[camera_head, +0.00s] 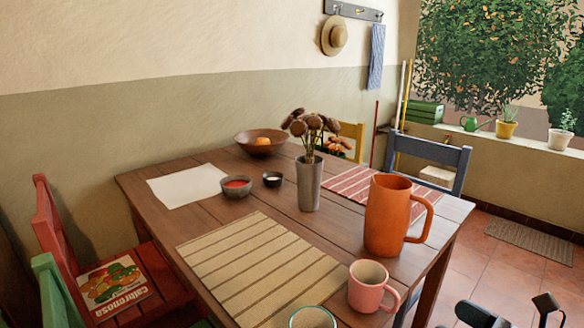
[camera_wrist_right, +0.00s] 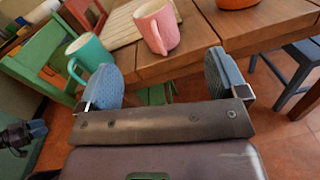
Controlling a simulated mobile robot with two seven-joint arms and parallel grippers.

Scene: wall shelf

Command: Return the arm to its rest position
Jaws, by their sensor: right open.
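My right gripper (camera_wrist_right: 162,72) is open in the right wrist view, its two blue pads wide apart with nothing between them. It is off the near edge of the wooden table (camera_wrist_right: 190,62), and beyond it stand a pink mug (camera_wrist_right: 157,27) and a teal mug (camera_wrist_right: 92,57). Dark parts of my right arm show at the bottom right of the head view. A dark gripper with blue pads, apparently my left gripper (camera_wrist_right: 38,129), shows at the left edge of the wrist view. It is too small to tell whether it is open.
The table holds an orange pitcher (camera_head: 387,215), the pink mug (camera_head: 368,286), a grey vase (camera_head: 309,184), bowls and placemats. The teal mug's rim (camera_head: 313,318) shows at the bottom. A red chair (camera_head: 60,225) and a blue chair (camera_head: 432,150) stand beside it.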

